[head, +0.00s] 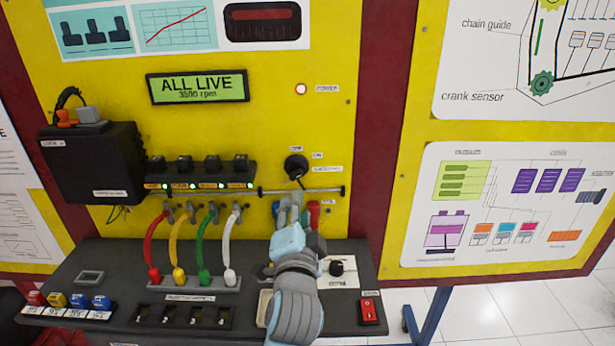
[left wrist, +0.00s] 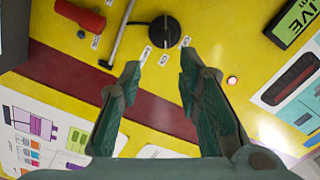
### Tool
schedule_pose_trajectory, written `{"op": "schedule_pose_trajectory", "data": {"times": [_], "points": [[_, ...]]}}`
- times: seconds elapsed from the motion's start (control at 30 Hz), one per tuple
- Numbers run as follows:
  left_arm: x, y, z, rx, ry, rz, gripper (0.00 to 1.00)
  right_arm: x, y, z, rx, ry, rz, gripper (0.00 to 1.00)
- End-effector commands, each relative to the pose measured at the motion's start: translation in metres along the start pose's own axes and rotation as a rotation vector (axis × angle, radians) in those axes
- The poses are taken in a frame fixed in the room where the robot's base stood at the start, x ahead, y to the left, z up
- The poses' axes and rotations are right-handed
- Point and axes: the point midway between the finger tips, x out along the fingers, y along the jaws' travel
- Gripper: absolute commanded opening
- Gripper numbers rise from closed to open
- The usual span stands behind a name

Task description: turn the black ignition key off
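The black ignition key (head: 296,165) is on the yellow panel, with small OFF and ON labels above and to its right. In the left wrist view the key (left wrist: 165,30) is a round black knob with a raised bar, ahead of my fingertips. My left gripper (head: 291,205) is just below the key in the head view and hides part of the panel there. In the left wrist view its fingers (left wrist: 160,72) are apart with nothing between them, not touching the key. My right gripper is in neither view.
A metal rail (head: 300,191) runs below the key. The display (head: 198,87) reads ALL LIVE, 3500 rpm, and the power lamp (head: 301,89) is lit. Coloured leads (head: 205,250) and a red rocker switch (head: 367,311) are on the bench below.

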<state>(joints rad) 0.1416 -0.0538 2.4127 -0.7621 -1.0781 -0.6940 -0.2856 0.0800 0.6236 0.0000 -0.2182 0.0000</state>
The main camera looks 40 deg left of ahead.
Motion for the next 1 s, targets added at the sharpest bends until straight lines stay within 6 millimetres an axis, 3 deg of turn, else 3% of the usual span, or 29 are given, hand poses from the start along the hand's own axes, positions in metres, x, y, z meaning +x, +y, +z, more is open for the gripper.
{"op": "schedule_pose_trajectory", "data": {"times": [0.23, 0.4, 0.6, 0.8, 1.0], "points": [[0.077, 0.004, -0.003, 0.007, -0.003, 0.003, 0.32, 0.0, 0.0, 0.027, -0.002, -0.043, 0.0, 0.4], [0.115, 0.006, -0.002, 0.004, -0.005, 0.005, 0.32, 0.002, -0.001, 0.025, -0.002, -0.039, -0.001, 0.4], [0.129, 0.005, -0.001, 0.002, -0.006, 0.006, 0.32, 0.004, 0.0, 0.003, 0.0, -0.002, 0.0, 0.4], [0.129, 0.006, -0.001, 0.002, -0.006, 0.006, 0.32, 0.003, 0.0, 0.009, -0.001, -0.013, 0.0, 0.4], [0.129, 0.006, -0.001, 0.002, -0.006, 0.006, 0.0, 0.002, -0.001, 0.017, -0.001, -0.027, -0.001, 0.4]]}}
